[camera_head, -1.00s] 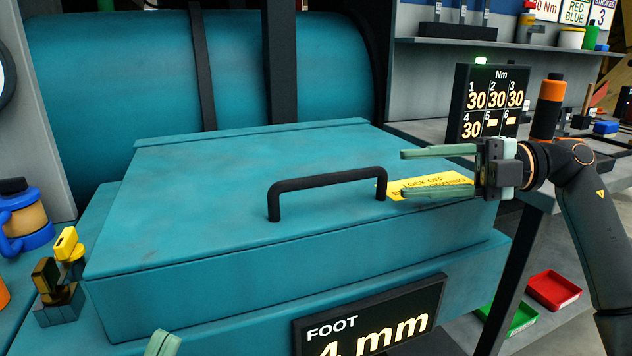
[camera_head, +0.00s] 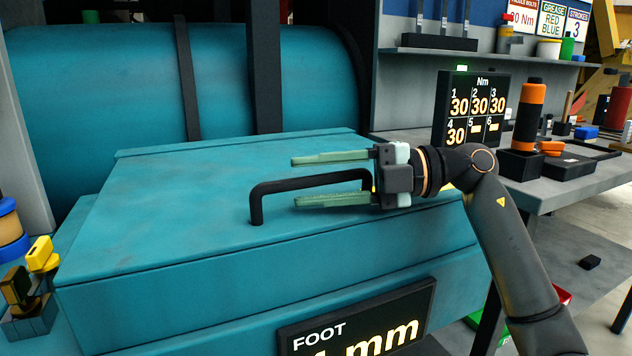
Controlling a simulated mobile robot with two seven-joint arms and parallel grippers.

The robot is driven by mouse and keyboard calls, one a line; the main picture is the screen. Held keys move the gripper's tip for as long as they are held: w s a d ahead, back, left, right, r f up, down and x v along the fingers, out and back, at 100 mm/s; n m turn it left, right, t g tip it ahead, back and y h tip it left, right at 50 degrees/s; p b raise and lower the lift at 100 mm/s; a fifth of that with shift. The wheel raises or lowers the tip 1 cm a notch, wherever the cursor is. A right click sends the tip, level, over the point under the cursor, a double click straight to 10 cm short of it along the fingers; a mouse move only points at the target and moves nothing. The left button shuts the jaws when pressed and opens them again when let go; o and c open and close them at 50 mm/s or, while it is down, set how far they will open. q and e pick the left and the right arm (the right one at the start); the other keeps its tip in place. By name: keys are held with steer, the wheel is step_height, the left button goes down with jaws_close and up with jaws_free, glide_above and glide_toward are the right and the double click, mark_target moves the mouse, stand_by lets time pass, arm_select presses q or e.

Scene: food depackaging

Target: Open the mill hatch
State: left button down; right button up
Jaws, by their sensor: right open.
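The mill hatch (camera_head: 190,200) is a wide teal lid, lying shut on the mill's teal box. A black bar handle (camera_head: 257,207) stands up from its top. My right gripper (camera_head: 293,180) is open, its two green fingers pointing left, one above the other in the picture. The fingers overlap the handle's crossbar in the view, one showing above it and one below. I cannot tell whether they touch it. My left gripper is not in view.
A yellow padlock (camera_head: 42,254) sits at the left by a brass-coloured fitting (camera_head: 18,288). A torque display (camera_head: 474,108) and an orange-and-black tool (camera_head: 528,115) stand on the bench at the right. A sign reading FOOT (camera_head: 358,325) is on the box front. A shelf (camera_head: 500,55) runs behind.

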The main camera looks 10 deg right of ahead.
jaws_close()
stand_by(0.3)
stand_by(1.1)
